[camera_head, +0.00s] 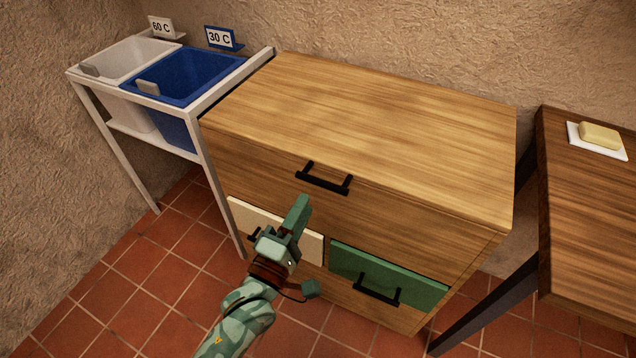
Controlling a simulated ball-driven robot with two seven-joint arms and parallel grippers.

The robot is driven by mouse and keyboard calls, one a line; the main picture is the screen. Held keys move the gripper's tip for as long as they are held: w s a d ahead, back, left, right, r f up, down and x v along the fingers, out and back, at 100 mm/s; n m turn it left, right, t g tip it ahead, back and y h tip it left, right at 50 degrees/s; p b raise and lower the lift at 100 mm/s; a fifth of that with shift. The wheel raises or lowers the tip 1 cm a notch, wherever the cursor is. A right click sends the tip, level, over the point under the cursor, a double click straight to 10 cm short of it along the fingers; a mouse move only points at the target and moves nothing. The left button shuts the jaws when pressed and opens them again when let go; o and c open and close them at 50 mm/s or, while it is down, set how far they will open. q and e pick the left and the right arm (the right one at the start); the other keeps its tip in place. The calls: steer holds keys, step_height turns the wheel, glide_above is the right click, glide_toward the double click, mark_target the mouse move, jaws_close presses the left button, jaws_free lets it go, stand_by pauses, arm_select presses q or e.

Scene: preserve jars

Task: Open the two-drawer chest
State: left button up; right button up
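The wooden chest (371,108) stands against the wall in the middle of the view. Its wide upper front carries a black bar handle (323,178). Below it are a cream drawer front (308,247) on the left and a green drawer front (415,284) on the right, with a black handle (377,290). All fronts look flush and closed. My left gripper (299,209) is in front of the chest, below the upper handle and over the cream front, hiding part of it. Its fingers overlap in this view, so their opening is unclear. My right gripper is out of view.
A white stand at the left holds a white bin (124,60) and a blue bin (186,76), with signs behind. A dark wooden table (590,220) at the right carries soap (600,135) on a white dish. The chest top is clear.

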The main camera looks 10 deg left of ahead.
mark_target(315, 184)
arm_select(q)
steer(key=b+x, duration=0.1)
steer(key=x, duration=0.6)
steer(key=shift+w+b, duration=0.2)
steer(key=shift+b, duration=0.15)
jaws_close()
